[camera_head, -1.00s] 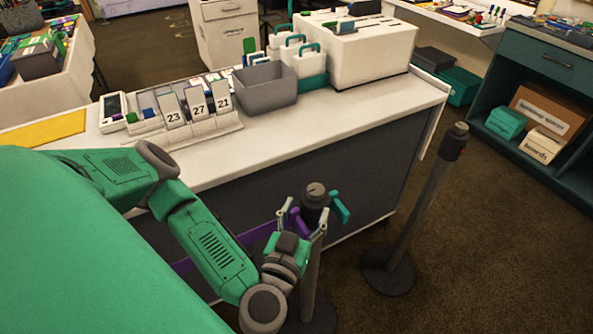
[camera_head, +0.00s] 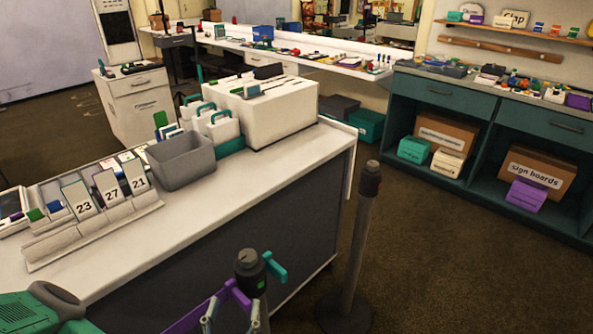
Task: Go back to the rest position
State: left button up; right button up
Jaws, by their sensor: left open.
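My left gripper (camera_head: 231,313) shows only by its pale fingertips at the bottom edge. They stand apart with no object seen held between them. They are just below and left of the dark top of the near stanchion post (camera_head: 250,268). A purple belt (camera_head: 190,318) and its purple clip run to this post from the lower left, close to the fingertips. I cannot tell if they touch. A teal clip (camera_head: 276,268) sticks out on the post's right. Part of my green left arm shows at the bottom left. My right gripper is not in view.
A white counter (camera_head: 215,215) holds numbered cards (camera_head: 105,190), a grey bin (camera_head: 181,160) and a white box (camera_head: 262,110). A second post (camera_head: 358,240) stands right of the counter. Teal shelving (camera_head: 440,98) lines the right side. Brown floor is open between.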

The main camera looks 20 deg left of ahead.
pick_arm(q)
jog(key=s+d+f+m+g+h+b, duration=0.1)
jog(key=s+d+f+m+g+h, duration=0.15)
jog(key=d+h, duration=0.35)
jog(key=s+d+f+m+g+h+b, duration=0.1)
jog(key=s+d+f+m+g+h, duration=0.2)
jog(key=d, duration=0.6)
jog(key=s+d+f+m+g+h+b, duration=0.1)
jog(key=s+d+f+g+h, duration=0.1)
jog(key=d+h, duration=0.5)
jog(key=s+a+f+m+g+y+b, duration=0.25)
jog(key=s+a+f+g, duration=0.45)
jog(key=f, duration=0.4)
jog(key=w+a+n+g+y, duration=0.1)
jog(key=a+y, duration=0.3)
jog(key=a, duration=0.6)
jog(key=w+a+f+n+g+y, duration=0.1)
jog(key=w+a+n+y, duration=0.1)
jog(key=a, duration=0.8)
jog(key=shift+w+n+y, duration=0.25)
jog(key=shift+n+y, duration=0.55)
jog(key=shift+y, duration=0.05)
